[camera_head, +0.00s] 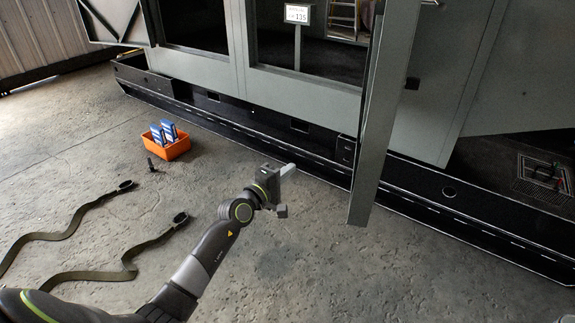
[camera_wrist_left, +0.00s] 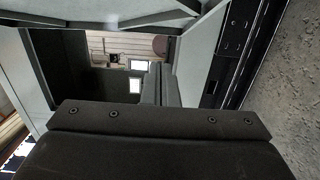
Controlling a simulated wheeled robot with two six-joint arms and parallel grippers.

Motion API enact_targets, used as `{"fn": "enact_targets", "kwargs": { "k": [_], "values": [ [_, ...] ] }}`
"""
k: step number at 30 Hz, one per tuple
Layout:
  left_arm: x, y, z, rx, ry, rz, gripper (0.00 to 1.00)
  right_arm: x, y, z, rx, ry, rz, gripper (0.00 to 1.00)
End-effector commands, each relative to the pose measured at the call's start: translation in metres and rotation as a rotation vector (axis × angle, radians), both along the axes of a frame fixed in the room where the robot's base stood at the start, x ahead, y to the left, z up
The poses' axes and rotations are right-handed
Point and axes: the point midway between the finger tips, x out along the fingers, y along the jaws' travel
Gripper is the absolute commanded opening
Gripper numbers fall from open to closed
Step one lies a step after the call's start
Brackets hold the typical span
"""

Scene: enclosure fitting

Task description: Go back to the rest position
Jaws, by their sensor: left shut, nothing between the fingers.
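My left arm reaches in from the lower left of the head view. My left gripper (camera_head: 287,170) is shut and empty, held above the concrete floor in front of the grey enclosure (camera_head: 300,95). It is to the left of the grey door (camera_head: 372,130), which stands open toward me, and looks apart from it. My right gripper is not in view.
An orange bin (camera_head: 172,148) with blue-and-white boxes (camera_head: 163,134) stands on the floor at left, with a small dark object (camera_head: 151,164) beside it. Straps (camera_head: 125,262) lie at the lower left. A floor drain or grate (camera_head: 543,175) is at right. The floor around my gripper is clear.

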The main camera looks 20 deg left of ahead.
Motion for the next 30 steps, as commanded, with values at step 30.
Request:
{"fn": "enact_targets", "kwargs": {
  "k": [30],
  "values": [
    [-0.077, -0.058, -0.073, -0.642, 0.247, 0.034, 0.0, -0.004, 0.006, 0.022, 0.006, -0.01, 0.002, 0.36]
  ]
}}
